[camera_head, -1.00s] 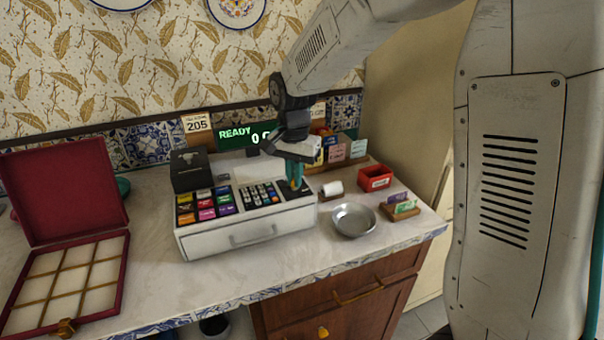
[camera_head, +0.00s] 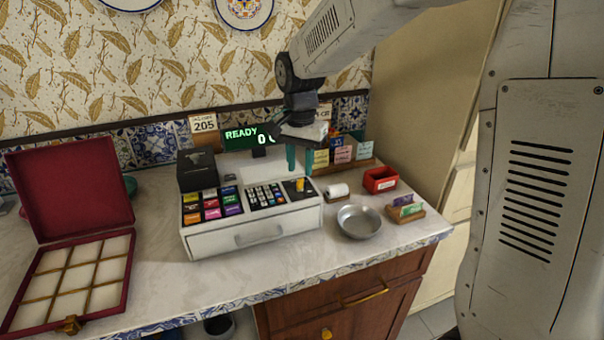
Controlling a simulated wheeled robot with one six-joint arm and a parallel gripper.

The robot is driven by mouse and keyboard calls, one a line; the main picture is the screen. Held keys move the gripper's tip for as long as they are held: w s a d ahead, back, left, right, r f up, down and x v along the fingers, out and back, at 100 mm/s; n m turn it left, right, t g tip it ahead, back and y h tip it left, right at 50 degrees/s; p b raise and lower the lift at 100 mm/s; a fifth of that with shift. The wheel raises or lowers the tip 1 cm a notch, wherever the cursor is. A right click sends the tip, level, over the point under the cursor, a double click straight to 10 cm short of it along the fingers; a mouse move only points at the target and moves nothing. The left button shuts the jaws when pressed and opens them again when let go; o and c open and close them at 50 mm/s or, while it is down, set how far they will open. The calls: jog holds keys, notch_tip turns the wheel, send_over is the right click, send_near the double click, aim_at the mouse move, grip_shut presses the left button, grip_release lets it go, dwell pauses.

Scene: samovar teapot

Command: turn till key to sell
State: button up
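The white till (camera_head: 252,236) stands on the counter with coloured buttons and a number keypad on its sloped top. Its yellow key (camera_head: 300,185) stands on a dark panel at the right end of the top. The till's green-lettered display (camera_head: 240,134) reads READY, with digits partly hidden behind my gripper. My gripper (camera_head: 299,161) points down above the key, its teal fingers apart and empty. The fingertips look clear of the key. The key's exact angle and the panel's markings are too small to tell.
A metal bowl (camera_head: 359,222), a paper roll (camera_head: 337,191), a red box (camera_head: 380,180) and a card holder (camera_head: 406,209) stand right of the till. A black box (camera_head: 196,170) sits at its back left. An open red case (camera_head: 70,222) lies at left.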

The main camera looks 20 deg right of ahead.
aim_at(300, 180)
jog(key=shift+r, duration=1.95)
jog(key=shift+s+n, duration=0.1)
jog(key=shift+n, duration=0.3)
jog(key=s+d+r+n, duration=0.1)
jog(key=s+n, duration=0.3)
jog(key=s, duration=1.1)
jog(key=s+d+r+n+t, duration=0.1)
jog(key=s+d+n, duration=0.3)
jog(key=s, duration=1.1)
jog(key=shift+r, duration=0.2)
